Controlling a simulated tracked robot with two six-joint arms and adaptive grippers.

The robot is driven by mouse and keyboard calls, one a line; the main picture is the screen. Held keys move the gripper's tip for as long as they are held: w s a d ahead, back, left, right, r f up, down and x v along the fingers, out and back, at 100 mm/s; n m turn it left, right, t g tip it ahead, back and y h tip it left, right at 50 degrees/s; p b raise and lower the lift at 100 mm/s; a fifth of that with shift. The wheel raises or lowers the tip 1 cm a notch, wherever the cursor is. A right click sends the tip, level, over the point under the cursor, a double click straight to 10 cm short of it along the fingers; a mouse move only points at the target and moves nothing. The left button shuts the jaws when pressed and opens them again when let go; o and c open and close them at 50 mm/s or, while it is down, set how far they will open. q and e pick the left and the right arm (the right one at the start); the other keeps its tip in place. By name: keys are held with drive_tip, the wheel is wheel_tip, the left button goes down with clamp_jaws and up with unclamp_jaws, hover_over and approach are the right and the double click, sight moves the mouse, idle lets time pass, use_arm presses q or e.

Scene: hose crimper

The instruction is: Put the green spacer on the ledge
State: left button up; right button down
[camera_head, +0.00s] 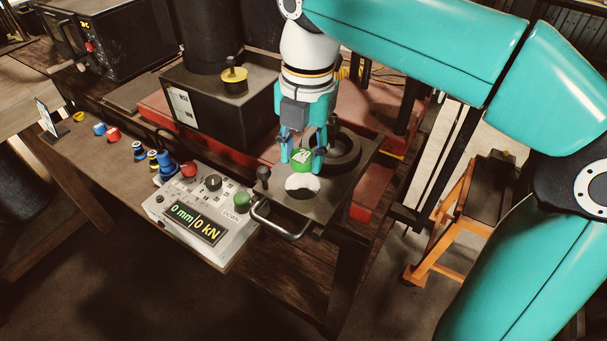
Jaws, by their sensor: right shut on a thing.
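The green spacer (301,157) has a white mark on its top and is held between the fingers of my right gripper (303,158). The gripper points down and is shut on the spacer. The spacer is over a dark metal plate (325,207) at the front of the crimper. I cannot tell whether it touches anything below. A white round spot (302,185) shows on the plate just in front of the spacer. A dark ring (343,150) lies behind and to the right of the gripper. My left gripper is not in view. I cannot make out which surface is the ledge.
A control box (205,215) with a display reading "0 mm|0 kN" stands left of the plate. A metal handle (280,220) juts from the plate's front. Several small coloured pieces, including a red one (113,134), line the bench at left. An orange stand (450,215) is at right.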

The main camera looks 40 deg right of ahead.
sight(303, 185)
drive_tip(key=shift+f, duration=2.35)
drive_tip(key=c, duration=0.7)
unclamp_jaws()
drive_tip(key=shift+f, duration=0.1)
drive_tip(key=r, duration=0.5)
drive_tip(key=r+p, duration=0.1)
drive_tip(key=r, duration=0.5)
drive_tip(key=shift+s+d, duration=0.1)
drive_tip(key=shift+s, duration=0.1)
drive_tip(key=shift+r, duration=0.6)
